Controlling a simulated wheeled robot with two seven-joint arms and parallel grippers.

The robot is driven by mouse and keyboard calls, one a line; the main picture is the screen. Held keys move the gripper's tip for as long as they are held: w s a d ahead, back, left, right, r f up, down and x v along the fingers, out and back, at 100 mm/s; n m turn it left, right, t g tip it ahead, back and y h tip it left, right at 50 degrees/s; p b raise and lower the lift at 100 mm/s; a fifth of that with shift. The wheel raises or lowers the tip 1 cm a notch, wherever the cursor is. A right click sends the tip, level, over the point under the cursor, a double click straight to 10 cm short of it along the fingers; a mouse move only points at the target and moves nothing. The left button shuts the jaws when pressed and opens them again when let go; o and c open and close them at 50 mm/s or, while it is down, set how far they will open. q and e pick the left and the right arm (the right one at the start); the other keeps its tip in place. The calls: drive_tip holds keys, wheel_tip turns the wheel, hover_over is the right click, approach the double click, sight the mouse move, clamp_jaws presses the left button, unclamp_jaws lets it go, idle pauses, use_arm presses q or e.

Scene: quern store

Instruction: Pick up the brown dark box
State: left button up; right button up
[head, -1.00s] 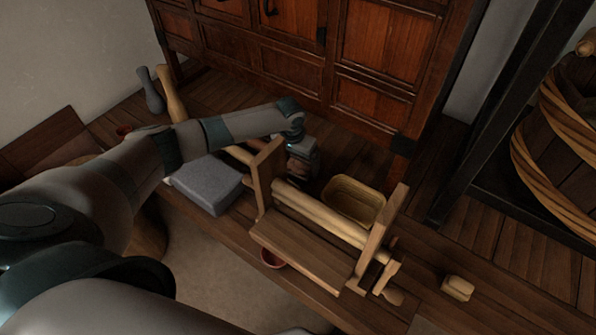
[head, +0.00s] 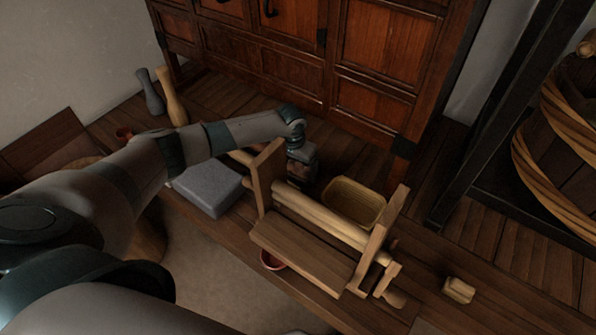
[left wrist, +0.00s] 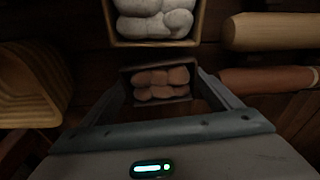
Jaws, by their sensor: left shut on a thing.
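The dark brown box (left wrist: 161,101) shows in the left wrist view, small, with several brownish rounded lumps inside. My left gripper (left wrist: 161,84) has its fingers on either side of this box and is shut on it. In the head view my left gripper (head: 302,157) is low behind the wooden frame of the roller device, near the cabinet. There the box is mostly hidden by the gripper and frame, and I cannot tell whether it touches the bench. My right gripper is not in view.
The wooden roller device (head: 305,250) stands in front of the gripper, with a yellowish basket (head: 355,203) to its right. A grey block (head: 207,187) is at left. A pale box with whitish lumps (left wrist: 155,43) is close by. The cabinet (head: 275,72) rises behind.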

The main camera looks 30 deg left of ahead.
sight(297, 174)
use_arm(q)
drive_tip(key=shift+r, duration=0.1)
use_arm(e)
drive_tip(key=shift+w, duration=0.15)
use_arm(q)
drive_tip(key=shift+r, duration=0.65)
wheel_tip(297, 174, up, 8)
drive_tip(key=p, duration=0.1)
drive_tip(key=shift+r+p, duration=0.25)
drive_tip(key=shift+p, duration=0.15)
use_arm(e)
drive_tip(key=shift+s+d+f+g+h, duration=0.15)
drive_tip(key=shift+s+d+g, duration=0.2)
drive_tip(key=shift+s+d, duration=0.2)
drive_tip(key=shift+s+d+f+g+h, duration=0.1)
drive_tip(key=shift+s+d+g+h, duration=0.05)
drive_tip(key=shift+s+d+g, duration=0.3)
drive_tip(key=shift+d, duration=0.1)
